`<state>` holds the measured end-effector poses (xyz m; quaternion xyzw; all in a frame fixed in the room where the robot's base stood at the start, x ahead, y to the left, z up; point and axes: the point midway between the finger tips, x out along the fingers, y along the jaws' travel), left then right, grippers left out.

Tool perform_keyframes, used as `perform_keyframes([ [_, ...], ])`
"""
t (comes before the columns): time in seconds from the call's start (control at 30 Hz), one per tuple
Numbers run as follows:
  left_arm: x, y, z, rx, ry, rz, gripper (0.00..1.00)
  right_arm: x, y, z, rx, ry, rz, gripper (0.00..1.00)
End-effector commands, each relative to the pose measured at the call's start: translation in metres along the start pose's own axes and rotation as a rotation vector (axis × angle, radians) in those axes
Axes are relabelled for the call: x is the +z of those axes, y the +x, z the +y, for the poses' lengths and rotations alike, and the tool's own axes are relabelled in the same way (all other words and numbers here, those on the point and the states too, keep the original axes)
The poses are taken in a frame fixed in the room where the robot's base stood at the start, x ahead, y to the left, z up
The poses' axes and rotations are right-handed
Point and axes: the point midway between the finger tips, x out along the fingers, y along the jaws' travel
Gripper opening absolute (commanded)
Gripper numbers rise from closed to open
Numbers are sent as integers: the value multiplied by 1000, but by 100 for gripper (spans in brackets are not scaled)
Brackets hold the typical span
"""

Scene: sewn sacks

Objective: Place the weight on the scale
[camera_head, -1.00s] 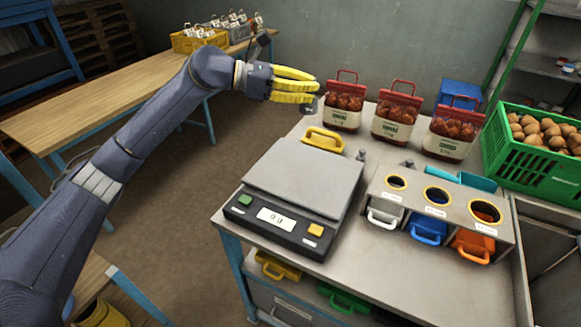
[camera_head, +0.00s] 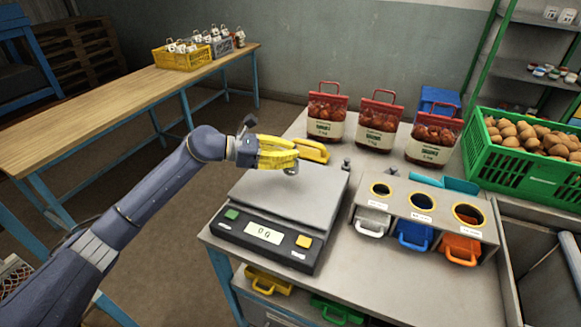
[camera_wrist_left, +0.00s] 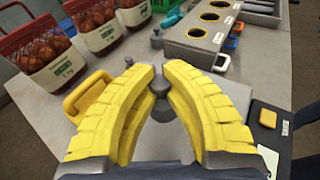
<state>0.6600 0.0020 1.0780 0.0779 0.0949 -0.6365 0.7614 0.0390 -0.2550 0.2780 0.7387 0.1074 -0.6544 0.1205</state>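My left gripper (camera_head: 296,157) is shut on a small grey weight (camera_head: 291,171), which pokes out below the yellow fingertips. In the left wrist view the weight (camera_wrist_left: 163,87) sits between the two fingers (camera_wrist_left: 163,80), partly hidden by them. In the head view it appears over the back part of the grey scale (camera_head: 287,200); the exact gap to the plate is hard to tell. The scale's display (camera_head: 264,232) reads 0 g. Two similar grey weights stand on the table behind the scale, one at its back right corner (camera_head: 346,164). My right gripper is not in view.
A yellow handle (camera_head: 313,150) lies behind the scale. Three red-topped sacks (camera_head: 377,125) stand along the back. A holder (camera_head: 424,205) with three round holes is right of the scale. A green crate (camera_head: 510,170) of brown round goods stands at the right.

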Motion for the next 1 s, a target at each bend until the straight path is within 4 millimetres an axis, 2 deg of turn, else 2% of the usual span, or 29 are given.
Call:
perform_keyframes([
  [0.17,-5,1,0,0,1,-2,0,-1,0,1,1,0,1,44],
  [0.5,-40,10,0,0,0,-2,0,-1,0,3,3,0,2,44],
  [0.93,-44,11,0,1,2,-1,0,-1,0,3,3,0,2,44],
  [0.97,-45,11,0,1,1,0,11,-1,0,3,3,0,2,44],
  [1.0,-45,11,0,1,1,0,15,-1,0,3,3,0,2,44],
])
